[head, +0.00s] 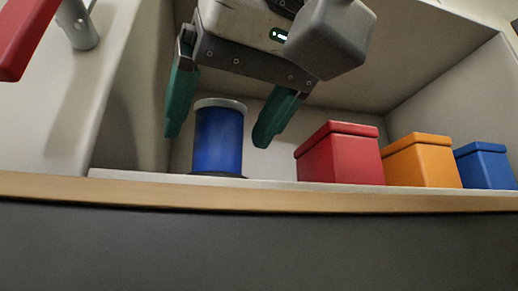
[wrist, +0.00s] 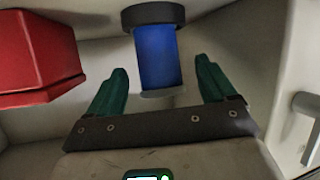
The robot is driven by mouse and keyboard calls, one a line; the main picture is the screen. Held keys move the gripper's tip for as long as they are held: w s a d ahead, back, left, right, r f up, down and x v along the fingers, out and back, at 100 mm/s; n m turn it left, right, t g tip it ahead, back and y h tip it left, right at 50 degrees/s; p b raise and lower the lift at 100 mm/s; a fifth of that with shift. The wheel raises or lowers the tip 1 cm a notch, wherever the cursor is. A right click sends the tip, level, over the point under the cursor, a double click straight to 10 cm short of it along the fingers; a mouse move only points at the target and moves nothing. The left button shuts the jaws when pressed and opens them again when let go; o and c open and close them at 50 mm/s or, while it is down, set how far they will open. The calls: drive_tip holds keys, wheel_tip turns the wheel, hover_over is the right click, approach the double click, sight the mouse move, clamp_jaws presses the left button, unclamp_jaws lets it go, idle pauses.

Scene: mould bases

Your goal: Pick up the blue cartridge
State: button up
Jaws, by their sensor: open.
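The blue cartridge (head: 219,140) stands upright on the shelf in the head view, with a pale grey top rim and a dark base. My gripper (head: 218,140) is open, with one green finger to the left of the cartridge and the other to its right. In the wrist view the cartridge (wrist: 157,55) shows beyond and between the two spread fingertips of my gripper (wrist: 162,75). Space shows between the cartridge and each finger. Nothing is held.
To the right on the shelf stand a red box (head: 339,156), an orange box (head: 422,162) and a smaller blue box (head: 486,167). The red box (wrist: 38,55) is beside the left finger in the wrist view. A wooden front edge (head: 260,200) and side walls bound the shelf.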

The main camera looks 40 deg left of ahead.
drive_tip(key=shift+x, duration=1.15)
drive_tip(key=c, duration=1.2)
drive_tip(key=shift+c, duration=0.2)
drive_tip(key=shift+r, duration=0.1)
